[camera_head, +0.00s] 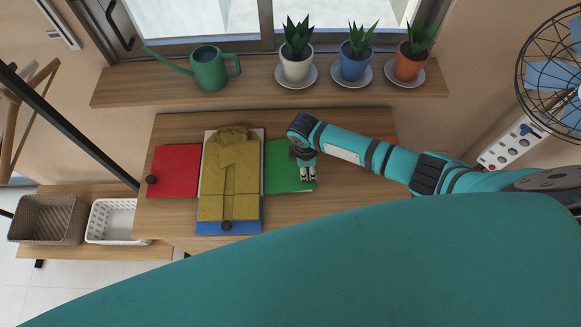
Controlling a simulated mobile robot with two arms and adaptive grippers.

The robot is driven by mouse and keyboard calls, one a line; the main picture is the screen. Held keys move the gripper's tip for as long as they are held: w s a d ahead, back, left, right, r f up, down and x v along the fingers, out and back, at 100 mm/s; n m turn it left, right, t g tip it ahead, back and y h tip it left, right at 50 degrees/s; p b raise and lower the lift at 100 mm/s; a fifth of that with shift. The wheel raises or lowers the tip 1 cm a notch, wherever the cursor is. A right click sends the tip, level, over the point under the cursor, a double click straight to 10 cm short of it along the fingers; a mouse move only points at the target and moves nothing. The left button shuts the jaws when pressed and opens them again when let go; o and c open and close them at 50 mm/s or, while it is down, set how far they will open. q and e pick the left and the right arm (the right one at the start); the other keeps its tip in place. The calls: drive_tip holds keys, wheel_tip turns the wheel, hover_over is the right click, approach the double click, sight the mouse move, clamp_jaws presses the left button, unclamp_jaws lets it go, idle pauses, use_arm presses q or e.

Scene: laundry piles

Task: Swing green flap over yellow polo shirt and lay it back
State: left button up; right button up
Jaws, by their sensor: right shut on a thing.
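The yellow polo shirt (229,178) lies folded lengthwise on a folding board, collar toward the window. The green flap (283,168) lies flat on the table to the right of the shirt. My right gripper (308,176) is at the green flap's right edge, shut on it. The red flap (174,171) lies flat to the left of the shirt, with a dark knob at its left edge. The blue flap (240,228) shows below the shirt's hem, also with a dark knob. My left gripper is not in view.
A shelf (130,93) behind holds a green watering can (209,71) and several potted plants. A brown basket (46,222) and a white basket (112,224) stand at the lower left. A fan (553,75) is at the right.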

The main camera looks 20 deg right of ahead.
drive_tip(key=shift+d+f, duration=0.15)
drive_tip(key=shift+f, duration=0.1)
drive_tip(key=f, duration=0.1)
drive_tip(key=f+b, duration=0.1)
drive_tip(key=d+f+y+b, duration=0.1)
drive_tip(key=shift+s+f, duration=0.25)
drive_tip(key=shift+f, duration=0.15)
drive_tip(key=shift+c, duration=0.2)
drive_tip(key=o, duration=0.8)
wheel_tip(320, 180, up, 5)
drive_tip(key=p, duration=0.3)
drive_tip(key=shift+r+p, duration=0.2)
drive_tip(key=shift+p, duration=0.15)
drive_tip(key=shift+r, duration=0.9)
